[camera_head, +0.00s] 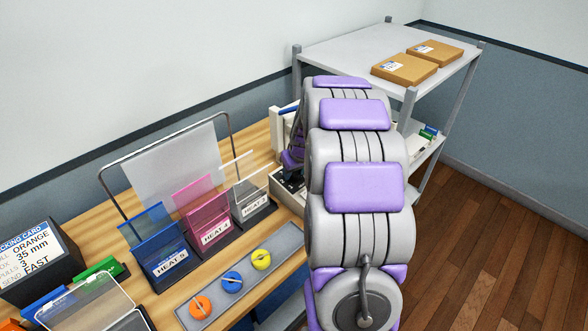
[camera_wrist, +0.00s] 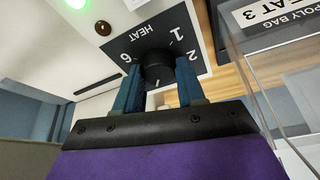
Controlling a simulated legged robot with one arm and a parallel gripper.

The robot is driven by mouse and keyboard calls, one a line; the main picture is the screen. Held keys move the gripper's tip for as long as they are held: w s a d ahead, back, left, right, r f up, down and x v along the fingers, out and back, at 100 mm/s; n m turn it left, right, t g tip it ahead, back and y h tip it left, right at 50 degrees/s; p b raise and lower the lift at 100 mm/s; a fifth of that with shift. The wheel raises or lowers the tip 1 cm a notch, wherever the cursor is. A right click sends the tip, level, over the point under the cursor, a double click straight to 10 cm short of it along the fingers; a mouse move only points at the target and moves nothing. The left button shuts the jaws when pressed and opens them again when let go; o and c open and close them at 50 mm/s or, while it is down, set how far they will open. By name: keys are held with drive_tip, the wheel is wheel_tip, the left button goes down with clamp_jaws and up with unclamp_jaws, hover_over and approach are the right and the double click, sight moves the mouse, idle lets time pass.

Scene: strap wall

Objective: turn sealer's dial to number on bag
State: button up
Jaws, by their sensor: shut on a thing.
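The sealer's black dial (camera_wrist: 160,66) sits on a dark plate (camera_wrist: 190,43) marked HEAT, with the numbers 1, 2 and 6 readable in the wrist view. Where the dial points is not clear. My gripper (camera_wrist: 160,84) has its two blue fingers on either side of the dial, shut on it. In the head view my arm hides the gripper and most of the white sealer (camera_head: 287,114). Three bag holders stand left of it: blue HEAT 5 (camera_head: 160,255), pink HEAT 4 (camera_head: 206,218) and clear HEAT 3 (camera_head: 251,192). The HEAT 3 label (camera_wrist: 271,14) also shows in the wrist view.
A lit green lamp (camera_wrist: 76,3) is on the sealer. A grey strip (camera_head: 216,293) with orange, blue and yellow round pieces lies in front of the holders. A packing card (camera_head: 32,255) stands at left. A shelf (camera_head: 350,45) with boxes is behind.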

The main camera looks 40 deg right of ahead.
drive_tip(key=m+p, duration=0.1)
drive_tip(key=p, duration=0.2)
drive_tip(key=shift+r+m+h, duration=0.3)
drive_tip(key=shift+r, duration=0.1)
drive_tip(key=m+p, duration=0.3)
drive_tip(key=p, duration=0.2)
drive_tip(key=shift+m+g+h, duration=0.3)
drive_tip(key=shift+g, duration=0.1)
drive_tip(key=m+p, duration=0.4)
drive_tip(key=p, duration=0.1)
drive_tip(key=shift+w+f+g+h, duration=0.2)
drive_tip(key=shift+g+h, duration=0.1)
drive_tip(key=shift+g, duration=0.1)
drive_tip(key=shift+m, duration=0.3)
drive_tip(key=o, duration=1)
drive_tip(key=shift+s+f, duration=0.1)
drive_tip(key=shift+f, duration=0.05)
